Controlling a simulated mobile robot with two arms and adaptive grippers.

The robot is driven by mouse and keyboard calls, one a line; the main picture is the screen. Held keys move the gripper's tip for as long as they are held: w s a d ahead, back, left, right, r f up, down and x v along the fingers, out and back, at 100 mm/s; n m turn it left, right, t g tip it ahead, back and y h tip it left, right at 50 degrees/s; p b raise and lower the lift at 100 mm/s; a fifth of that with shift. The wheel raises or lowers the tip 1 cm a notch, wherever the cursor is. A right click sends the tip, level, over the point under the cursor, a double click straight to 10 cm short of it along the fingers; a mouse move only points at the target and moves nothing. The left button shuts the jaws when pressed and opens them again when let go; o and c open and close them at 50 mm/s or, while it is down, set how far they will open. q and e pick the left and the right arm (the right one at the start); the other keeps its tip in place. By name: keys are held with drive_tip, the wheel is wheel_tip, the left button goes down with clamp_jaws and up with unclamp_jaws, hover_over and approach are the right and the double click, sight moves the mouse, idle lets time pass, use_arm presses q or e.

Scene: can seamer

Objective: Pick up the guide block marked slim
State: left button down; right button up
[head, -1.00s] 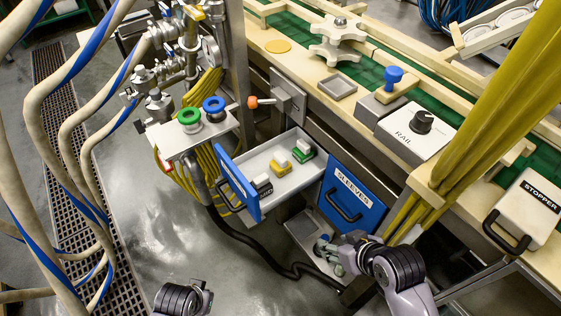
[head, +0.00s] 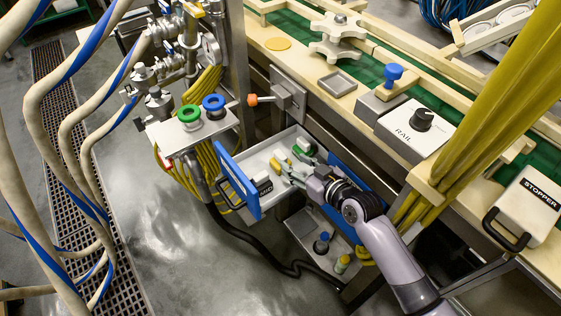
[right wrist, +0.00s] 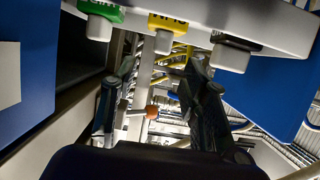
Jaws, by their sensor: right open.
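In the head view an open drawer (head: 224,165) holds a green block (head: 299,149), a yellow block (head: 283,163) and a dark block (head: 263,185), each with a pale part. In the right wrist view the green block (right wrist: 102,12), yellow block (right wrist: 168,22) and dark block (right wrist: 236,42) show along the top. The yellow one's upside-down lettering looks like SLIM, but is blurred. My right gripper (head: 297,163) is open at the drawer, partly covering the green and yellow blocks. Its spread fingers (right wrist: 153,95) appear empty in the right wrist view. My left gripper is out of view.
The blue SLEEVES drawer front (head: 365,190) is partly behind my right arm. A lower tray (head: 302,222) holds small bottles (head: 321,243). The RAIL box (head: 410,130) and conveyor (head: 367,73) lie beyond. Hoses and a valve stand are at left.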

sight(282, 155)
drive_tip(key=x, duration=0.6)
drive_tip(key=shift+w+a+f+b, duration=0.15)
drive_tip(key=shift+w+a+b, duration=0.1)
drive_tip(key=shift+b, duration=0.05)
drive_tip(key=shift+c, duration=0.4)
clamp_jaws()
